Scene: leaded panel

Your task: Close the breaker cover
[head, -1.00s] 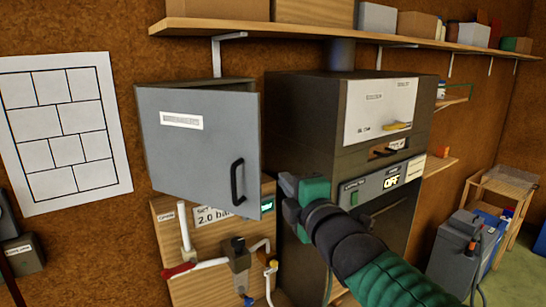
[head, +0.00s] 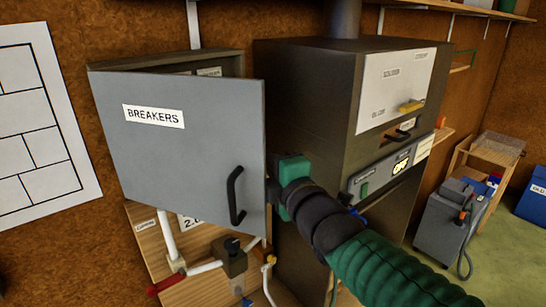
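The breaker cover (head: 185,145) is a grey door labelled BREAKERS with a black handle (head: 235,195). It stands ajar, hinged on the left, its free right edge swung out from the breaker box (head: 240,64). Part of the box's inside shows above the cover. My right arm comes in from the lower right. Its green and dark gripper (head: 279,187) is at the cover's free edge, right of the handle. The fingertips are partly hidden behind that edge, so I cannot tell whether they touch it or how far apart they are. My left gripper is not in view.
A dark kiln-like cabinet (head: 305,95) with a white panel stands close on the right. Pipes and a red-handled valve (head: 165,284) are below the cover. A wall shelf (head: 410,6) runs above. A grey machine (head: 448,220) stands on the floor at the right.

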